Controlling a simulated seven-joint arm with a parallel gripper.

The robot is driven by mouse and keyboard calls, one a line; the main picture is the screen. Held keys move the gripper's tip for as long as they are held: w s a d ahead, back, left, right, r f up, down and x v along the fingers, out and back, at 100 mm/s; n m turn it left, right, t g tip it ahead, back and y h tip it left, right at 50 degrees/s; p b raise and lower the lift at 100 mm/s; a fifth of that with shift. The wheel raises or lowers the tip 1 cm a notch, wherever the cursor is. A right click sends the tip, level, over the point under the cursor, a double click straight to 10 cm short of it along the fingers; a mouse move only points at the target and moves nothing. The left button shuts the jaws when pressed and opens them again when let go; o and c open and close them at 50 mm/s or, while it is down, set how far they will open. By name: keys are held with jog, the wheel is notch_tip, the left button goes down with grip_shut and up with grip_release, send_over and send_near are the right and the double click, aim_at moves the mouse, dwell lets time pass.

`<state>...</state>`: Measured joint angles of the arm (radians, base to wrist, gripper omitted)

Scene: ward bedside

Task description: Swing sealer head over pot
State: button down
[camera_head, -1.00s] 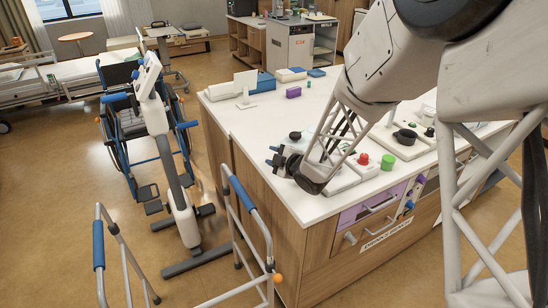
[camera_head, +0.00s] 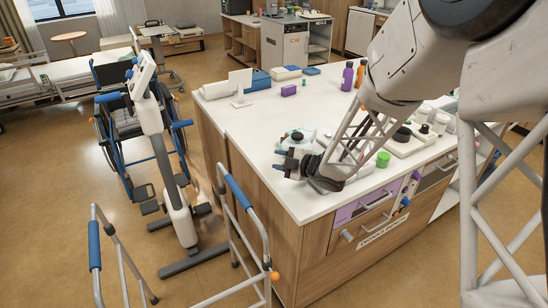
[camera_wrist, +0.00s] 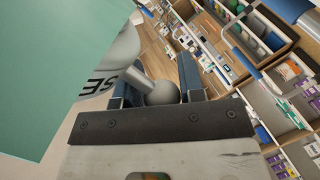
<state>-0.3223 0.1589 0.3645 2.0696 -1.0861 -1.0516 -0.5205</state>
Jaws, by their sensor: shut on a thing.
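My gripper (camera_head: 283,160) is over the near left corner of the white counter. In the wrist view its two fingers (camera_wrist: 160,92) are closed around a grey ball knob (camera_wrist: 160,94) on a pale stem. The stem joins the sealer head, a rounded grey-white body (camera_wrist: 115,55) with partly visible dark lettering. A large flat teal surface (camera_wrist: 60,60) fills the upper left of that view. In the head view a pale blue-white part (camera_head: 300,139) shows just behind my gripper. I cannot make out the pot for certain; my arm hides part of the counter.
A green cap-like piece (camera_head: 383,159) sits right of my wrist on the counter (camera_head: 250,125). White containers (camera_head: 424,113) and purple and orange bottles (camera_head: 347,76) stand farther back. A walker (camera_head: 240,195) stands close to the counter's left side.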

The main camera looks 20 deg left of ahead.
jog(key=d+n+g, duration=0.3)
jog(key=d+g, duration=0.1)
jog(key=d, duration=0.1)
jog(key=d+n+g, duration=0.3)
jog(key=d+g, duration=0.1)
jog(key=d, duration=0.1)
jog(key=w+d+f+n+g, duration=0.1)
jog(key=d+n+g, duration=0.1)
jog(key=d+g, duration=0.2)
jog(key=shift+d+n, duration=0.4)
jog(key=shift+d, duration=0.3)
jog(key=shift+w+d+n+g+h, duration=0.45)
jog(key=shift+d+n+g+h, duration=0.15)
jog(key=shift+d+g, duration=0.15)
jog(key=shift+f, duration=0.1)
jog(key=c, duration=0.8)
grip_release()
jog(key=shift+w+r, duration=0.15)
jog(key=shift+r, duration=0.1)
jog(key=shift+r, duration=0.2)
